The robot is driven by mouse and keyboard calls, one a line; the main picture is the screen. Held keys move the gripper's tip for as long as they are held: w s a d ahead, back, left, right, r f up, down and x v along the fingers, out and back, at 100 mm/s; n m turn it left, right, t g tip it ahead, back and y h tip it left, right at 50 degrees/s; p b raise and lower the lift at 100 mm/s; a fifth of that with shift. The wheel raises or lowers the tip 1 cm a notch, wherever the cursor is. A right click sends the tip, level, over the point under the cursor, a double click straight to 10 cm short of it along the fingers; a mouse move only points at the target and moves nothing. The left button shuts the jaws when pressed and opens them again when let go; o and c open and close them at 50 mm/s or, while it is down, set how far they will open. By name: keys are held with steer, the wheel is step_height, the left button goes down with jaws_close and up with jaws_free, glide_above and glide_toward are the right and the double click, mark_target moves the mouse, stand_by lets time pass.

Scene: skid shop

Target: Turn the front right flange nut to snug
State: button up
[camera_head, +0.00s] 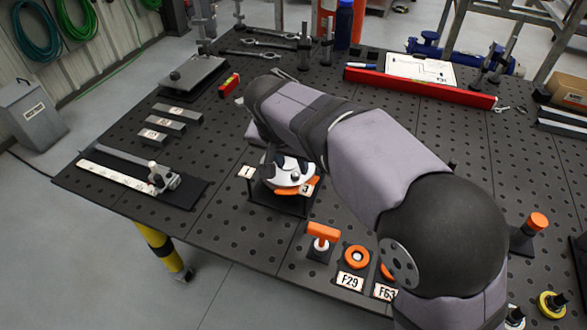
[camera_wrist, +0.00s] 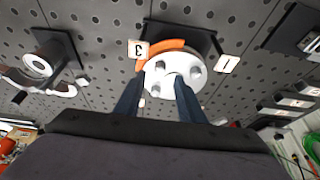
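The white round flange (camera_wrist: 182,92) carries several grey nuts (camera_wrist: 194,66) and has an orange arc (camera_wrist: 163,45) along one edge. It sits on a black stand (camera_wrist: 205,38) beside label 3 (camera_wrist: 137,49) and label 1 (camera_wrist: 228,64). In the head view the flange (camera_head: 291,174) is partly covered by my arm, with label 3 (camera_head: 306,188) at its front right. I cannot tell whether a finger touches a nut.
Labelled bars (camera_head: 163,124) and a slide fixture (camera_head: 160,178) lie left of the stand. An orange-topped knob (camera_head: 323,236) and an orange ring (camera_head: 356,257) stand in front. A red level (camera_head: 420,87) lies behind. Bare perforated tabletop (camera_head: 225,218) shows at front left.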

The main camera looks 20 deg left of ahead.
steer(key=shift+v, duration=1.6)
steer(key=shift+r, duration=0.1)
steer(key=d+r+g+p, duration=0.1)
steer(key=d+g+p, duration=0.2)
steer(key=d+p, duration=1.1)
steer(key=s+d+f+g+p, duration=0.1)
steer(key=s+d, duration=0.6)
steer(key=d, duration=0.3)
steer(key=s+d+g+p, duration=0.1)
steer(key=s+d, duration=0.7)
steer(key=d, duration=0.3)
steer(key=f+b, duration=0.5)
steer(key=shift+w+a+f, duration=0.1)
steer(key=shift+w+a, duration=0.05)
steer(key=shift+a, duration=0.1)
